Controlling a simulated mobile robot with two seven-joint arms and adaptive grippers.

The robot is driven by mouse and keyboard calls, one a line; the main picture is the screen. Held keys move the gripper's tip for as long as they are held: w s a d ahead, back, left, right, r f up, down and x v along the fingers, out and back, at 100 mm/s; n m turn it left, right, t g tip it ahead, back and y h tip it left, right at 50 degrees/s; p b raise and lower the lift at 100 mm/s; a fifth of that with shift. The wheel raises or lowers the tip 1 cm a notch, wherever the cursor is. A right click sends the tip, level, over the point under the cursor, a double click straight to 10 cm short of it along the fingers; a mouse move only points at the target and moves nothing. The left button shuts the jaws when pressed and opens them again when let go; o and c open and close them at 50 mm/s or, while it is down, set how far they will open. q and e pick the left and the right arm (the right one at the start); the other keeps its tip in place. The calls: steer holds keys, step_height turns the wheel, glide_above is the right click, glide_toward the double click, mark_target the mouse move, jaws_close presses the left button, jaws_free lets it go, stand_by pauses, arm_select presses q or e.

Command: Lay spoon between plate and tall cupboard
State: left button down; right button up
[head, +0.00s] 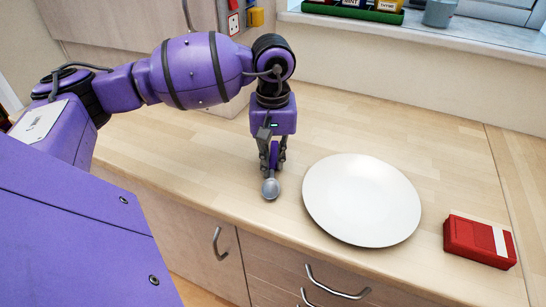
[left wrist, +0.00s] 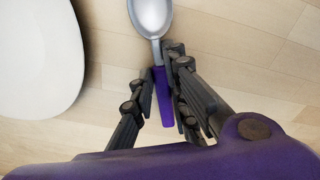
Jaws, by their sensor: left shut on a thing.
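The spoon has a silver bowl (head: 271,188) and a purple handle; in the left wrist view the handle (left wrist: 162,98) sits between my fingers. My left gripper (head: 273,168) points down, shut on the spoon's handle, low over the worktop just left of the plate. The bowl points towards the front edge. I cannot tell whether the spoon touches the wood. The white round plate (head: 362,200) lies flat to the right, apart from the spoon; its edge also shows in the left wrist view (left wrist: 38,60). A pale cupboard front (head: 120,22) stands at the back left, partly behind my arm. My right gripper is out of view.
A red box (head: 479,241) lies right of the plate. The wooden worktop (head: 400,125) is clear behind the plate. Drawers and a door with metal handles (head: 338,283) are below its front edge. A green tray of jars (head: 353,12) and a grey cup (head: 439,12) stand on the sill.

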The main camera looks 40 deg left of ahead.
mark_target(273, 165)
arm_select(q)
steer(key=shift+f, duration=0.2)
steer(key=c, duration=1.7)
jaws_free()
step_height(273, 165, up, 12)
steer(key=shift+r, duration=0.25)
